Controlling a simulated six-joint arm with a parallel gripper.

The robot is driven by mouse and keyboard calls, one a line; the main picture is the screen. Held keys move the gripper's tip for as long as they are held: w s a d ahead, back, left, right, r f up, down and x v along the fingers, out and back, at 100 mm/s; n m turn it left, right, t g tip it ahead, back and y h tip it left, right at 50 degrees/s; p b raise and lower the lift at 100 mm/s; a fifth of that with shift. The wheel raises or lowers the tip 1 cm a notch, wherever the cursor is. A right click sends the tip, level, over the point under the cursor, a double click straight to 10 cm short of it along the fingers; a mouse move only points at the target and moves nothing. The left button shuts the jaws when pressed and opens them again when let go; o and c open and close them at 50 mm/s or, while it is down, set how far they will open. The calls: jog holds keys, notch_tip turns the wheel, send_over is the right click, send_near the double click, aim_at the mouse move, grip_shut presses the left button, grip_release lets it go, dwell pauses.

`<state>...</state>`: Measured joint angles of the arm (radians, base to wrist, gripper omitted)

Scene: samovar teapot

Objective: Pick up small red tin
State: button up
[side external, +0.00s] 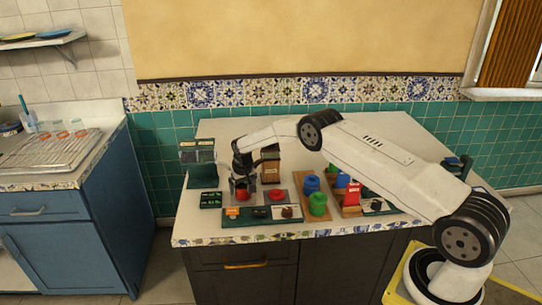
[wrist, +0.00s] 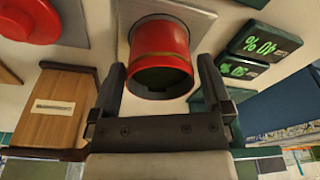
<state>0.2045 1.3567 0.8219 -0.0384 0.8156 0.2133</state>
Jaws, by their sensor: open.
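The small red tin (wrist: 160,55) stands on a light grey pad, centred in the wrist view, with a thin gold line around its side and a dark end facing my gripper. It also shows in the side view (side external: 242,194), partly hidden by my gripper. My gripper (wrist: 160,75) is open, with one finger on each side of the tin. A small gap shows between the fingers and the tin. Whether either finger touches it is hard to tell from the side view (side external: 242,184).
A red round piece (side external: 276,195) lies on a grey pad to the right. A brown box (side external: 270,165) stands behind it. Dark displays with green digits (side external: 210,200) are at the left. Blue and green containers (side external: 318,204) and a red box (side external: 352,194) stand further right.

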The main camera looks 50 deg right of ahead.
dwell(0.4)
jog(key=c, duration=1.3)
jog(key=shift+o, duration=0.2)
jog(key=shift+r, duration=0.1)
jog(key=shift+r, duration=1.6)
jog(key=s+a+r, duration=0.2)
jog(key=s+r, duration=0.7)
jog(key=s, duration=0.4)
jog(key=shift+s+a+r, duration=0.25)
jog(key=shift+s+r, duration=0.05)
jog(key=shift+s, duration=0.05)
